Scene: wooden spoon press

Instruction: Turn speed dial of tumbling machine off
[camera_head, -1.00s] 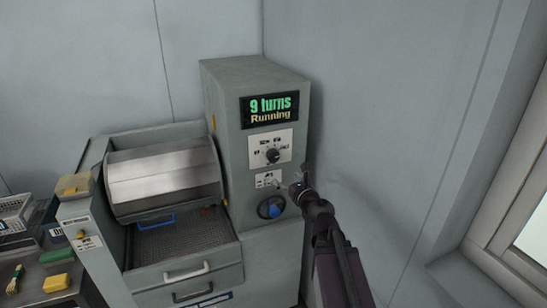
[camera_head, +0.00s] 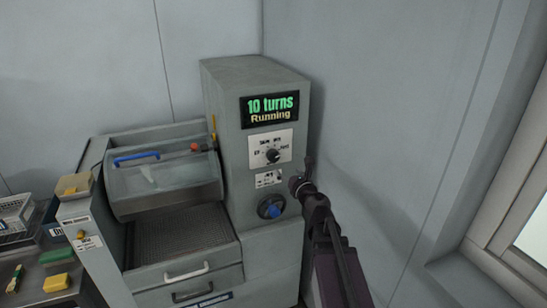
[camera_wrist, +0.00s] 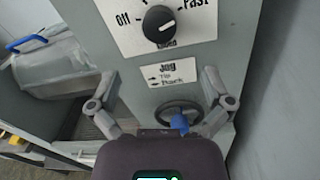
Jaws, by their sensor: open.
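The tumbling machine (camera_head: 228,140) stands against the wall, and its display (camera_head: 269,108) reads "10 turns" and "Running". The black speed dial (camera_head: 272,155) sits on a white plate below the display. In the head view my gripper (camera_head: 305,175) is to the right of and below the dial.
A label reading "Jog" (camera_wrist: 166,73) and a blue-handled wheel (camera_head: 271,207) are below the dial. A side wall is close to the right of my arm.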

